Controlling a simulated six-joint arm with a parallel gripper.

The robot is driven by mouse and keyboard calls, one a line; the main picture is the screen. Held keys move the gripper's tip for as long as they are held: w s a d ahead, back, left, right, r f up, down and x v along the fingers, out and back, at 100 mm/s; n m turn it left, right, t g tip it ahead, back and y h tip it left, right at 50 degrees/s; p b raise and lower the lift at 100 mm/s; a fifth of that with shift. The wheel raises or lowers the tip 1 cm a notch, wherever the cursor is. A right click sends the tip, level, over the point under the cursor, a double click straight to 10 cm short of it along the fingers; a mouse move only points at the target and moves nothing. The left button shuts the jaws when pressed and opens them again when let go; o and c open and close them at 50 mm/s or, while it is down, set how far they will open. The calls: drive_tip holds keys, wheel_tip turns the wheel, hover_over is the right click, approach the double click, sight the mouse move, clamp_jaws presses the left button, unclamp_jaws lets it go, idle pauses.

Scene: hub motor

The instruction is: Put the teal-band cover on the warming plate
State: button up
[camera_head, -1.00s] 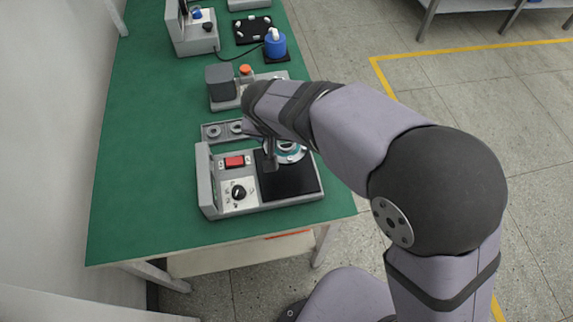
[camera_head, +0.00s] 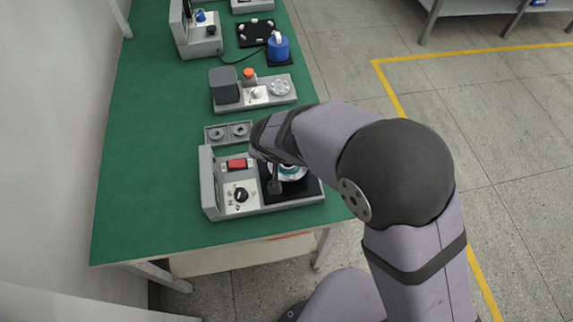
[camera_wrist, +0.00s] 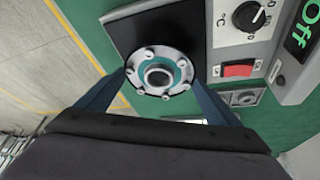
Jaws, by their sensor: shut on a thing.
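The teal-band cover (camera_head: 290,172) is a silvery round piece with a teal ring and a dark centre. In the wrist view the cover (camera_wrist: 160,72) sits between the two fingers of my gripper (camera_wrist: 161,84), which is shut on it. The warming plate (camera_head: 309,189) is a flat black square on a grey unit. In the wrist view the cover overlaps the edge of the plate (camera_wrist: 135,35). In the head view it appears over the plate's far part. I cannot tell whether it touches the plate. My arm hides part of the cover in the head view.
The unit carries a red switch (camera_head: 237,163), a black knob (camera_head: 240,195) and a display reading "Off" (camera_wrist: 304,28). A grey tray with two round recesses (camera_head: 228,132) lies behind it. The left bench is clear.

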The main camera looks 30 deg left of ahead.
drive_tip(key=shift+f, duration=1.75)
drive_tip(key=shift+f, duration=0.2)
drive_tip(key=o, duration=1.3)
drive_tip(key=shift+r, duration=0.1)
